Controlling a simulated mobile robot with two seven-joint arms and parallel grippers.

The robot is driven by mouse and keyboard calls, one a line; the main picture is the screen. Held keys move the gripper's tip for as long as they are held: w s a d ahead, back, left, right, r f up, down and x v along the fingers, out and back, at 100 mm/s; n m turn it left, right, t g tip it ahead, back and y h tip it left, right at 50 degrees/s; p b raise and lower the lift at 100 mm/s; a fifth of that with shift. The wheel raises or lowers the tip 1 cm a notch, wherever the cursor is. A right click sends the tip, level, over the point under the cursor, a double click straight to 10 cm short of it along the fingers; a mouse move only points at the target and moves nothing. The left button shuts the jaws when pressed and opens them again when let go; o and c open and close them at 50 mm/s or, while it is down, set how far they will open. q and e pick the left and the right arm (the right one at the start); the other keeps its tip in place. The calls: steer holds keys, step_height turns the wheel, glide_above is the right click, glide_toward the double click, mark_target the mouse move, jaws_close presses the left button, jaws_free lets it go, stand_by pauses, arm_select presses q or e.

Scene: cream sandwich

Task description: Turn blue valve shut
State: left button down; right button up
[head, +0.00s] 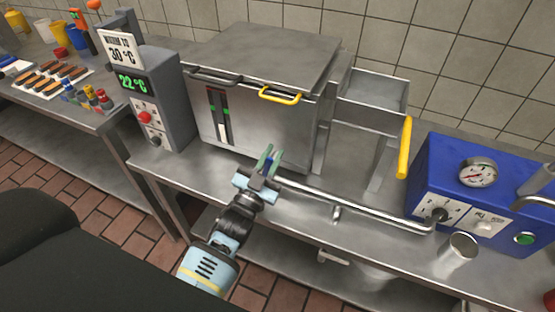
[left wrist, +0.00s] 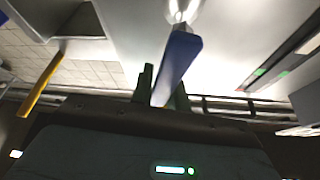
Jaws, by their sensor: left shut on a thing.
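The blue valve handle (left wrist: 178,62) is a long flat lever. In the left wrist view it runs down from a shiny metal fitting (left wrist: 183,12) into my left gripper (left wrist: 163,92). The green fingers stand on either side of it, shut on it. In the head view my left gripper (head: 268,163) is at the front of the steel box (head: 255,135), at the left end of a steel pipe (head: 350,205). The handle is mostly hidden there by the fingers. My right gripper is not in view.
A control post (head: 160,105) stands left of the box, showing 22 °C under a 30 °C sign. A yellow handle (head: 404,147) and a blue machine (head: 455,165) with a gauge are at right. A metal cup (head: 457,252) stands near the counter's front edge.

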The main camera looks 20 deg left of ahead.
arm_select(q)
steer(key=shift+a+n+y, duration=0.35)
steer(key=shift+n+y, duration=0.15)
steer(key=shift+n, duration=0.4)
steer(key=shift+a+n+y, duration=0.3)
steer(key=shift+n+y, duration=0.2)
steer(key=shift+n, duration=0.7)
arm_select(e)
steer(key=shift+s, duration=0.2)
arm_select(q)
steer(key=c, duration=1.4)
jaws_free()
steer(key=shift+a, duration=0.1)
steer(key=shift+o, duration=0.2)
steer(key=shift+s+f, duration=0.3)
steer(key=shift+s, duration=0.1)
steer(key=s+b, duration=0.1)
steer(key=s, duration=1.1)
steer(key=shift+s+a, duration=0.15)
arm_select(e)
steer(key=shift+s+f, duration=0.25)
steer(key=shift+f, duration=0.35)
